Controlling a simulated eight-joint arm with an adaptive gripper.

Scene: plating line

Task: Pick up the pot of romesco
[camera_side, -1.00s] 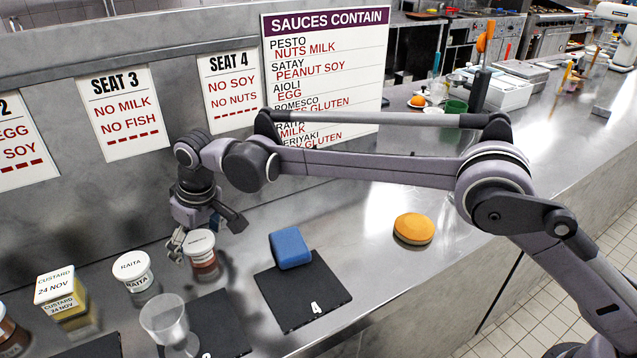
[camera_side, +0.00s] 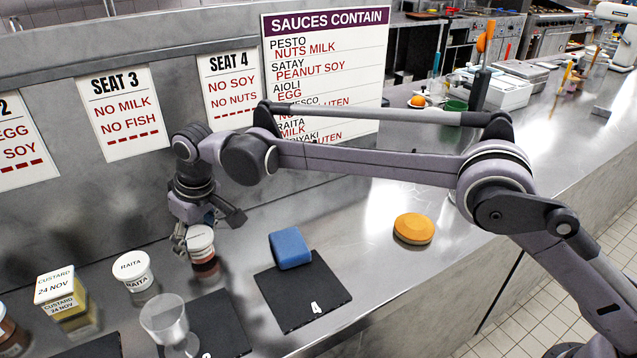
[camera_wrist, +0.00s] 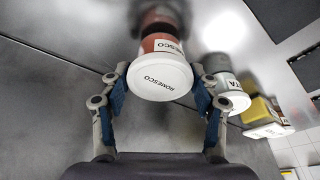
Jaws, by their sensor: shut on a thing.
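The pot of romesco (camera_side: 204,264) has a white lid and a reddish-brown body. Its lid (camera_wrist: 160,77) reads ROMESCO in the wrist view. My gripper (camera_side: 196,245) is shut on the pot, with one finger on each side of it just under the lid in the wrist view (camera_wrist: 162,88). In the side view, the pot stands at or very near the steel counter; I cannot tell whether there is a gap under it.
A raita pot (camera_side: 134,270) and a yellow custard tub (camera_side: 66,300) stand to the left. A clear glass (camera_side: 168,322) stands in front. An orange disc (camera_side: 413,229) lies to the right.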

